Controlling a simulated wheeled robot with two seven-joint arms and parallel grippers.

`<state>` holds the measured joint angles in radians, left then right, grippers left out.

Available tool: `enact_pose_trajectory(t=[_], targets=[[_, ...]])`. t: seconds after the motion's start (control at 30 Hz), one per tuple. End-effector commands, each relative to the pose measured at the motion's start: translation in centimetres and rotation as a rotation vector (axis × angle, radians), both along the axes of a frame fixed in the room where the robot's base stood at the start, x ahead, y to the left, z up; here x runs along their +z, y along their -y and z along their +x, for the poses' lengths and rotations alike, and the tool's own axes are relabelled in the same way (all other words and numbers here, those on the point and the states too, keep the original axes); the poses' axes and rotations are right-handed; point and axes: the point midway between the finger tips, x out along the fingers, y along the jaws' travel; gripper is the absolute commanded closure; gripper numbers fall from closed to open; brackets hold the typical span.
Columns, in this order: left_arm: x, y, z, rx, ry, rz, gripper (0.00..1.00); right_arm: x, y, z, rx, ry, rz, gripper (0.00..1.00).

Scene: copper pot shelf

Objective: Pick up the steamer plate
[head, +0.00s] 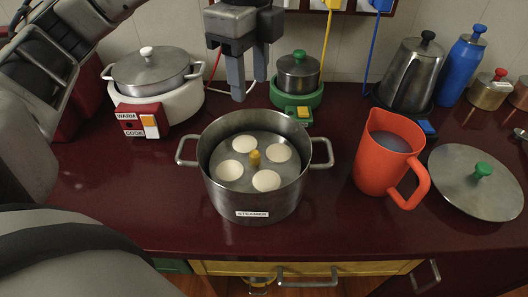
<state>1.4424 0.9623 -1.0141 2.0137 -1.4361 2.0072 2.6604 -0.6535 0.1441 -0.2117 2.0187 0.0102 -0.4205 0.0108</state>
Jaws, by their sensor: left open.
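The steamer plate (247,170) is a grey metal disc inside the steel pot labelled STEAMER (262,203). It carries several round white cakes (277,151) around a yellow centre knob (255,158). The pot stands uncovered in the middle of the counter. My left gripper (250,86) is open, with its fingers pointing down. In the picture it shows above the far side of the pot, apart from the plate and with nothing between its fingers. My right gripper does not show.
A steel lid with a green knob (480,180) lies at the right, beside an orange jug (383,165) of liquid. A white cooker (155,85) stands at the back left. A small pot on a green base (298,75), a kettle (410,75) and a blue bottle (463,68) line the back.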

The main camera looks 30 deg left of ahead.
Motion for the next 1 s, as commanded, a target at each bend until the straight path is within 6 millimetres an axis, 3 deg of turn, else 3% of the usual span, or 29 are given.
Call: enact_pose_trajectory(t=[0.13, 0.4, 0.77, 1.0], targets=[[-2.9, -0.1, -0.1, 0.007, -0.005, 0.006, 0.55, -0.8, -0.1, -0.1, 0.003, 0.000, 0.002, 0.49], [-8.1, -0.1, -0.1, 0.006, -0.003, 0.006, 0.55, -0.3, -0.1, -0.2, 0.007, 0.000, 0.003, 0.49], [-11.3, 0.3, -0.2, 0.003, -0.003, 0.004, 0.55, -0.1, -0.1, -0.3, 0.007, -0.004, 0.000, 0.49], [-14.8, 0.8, -0.2, 0.005, -0.003, 0.003, 0.55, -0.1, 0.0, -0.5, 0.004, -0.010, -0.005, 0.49]])
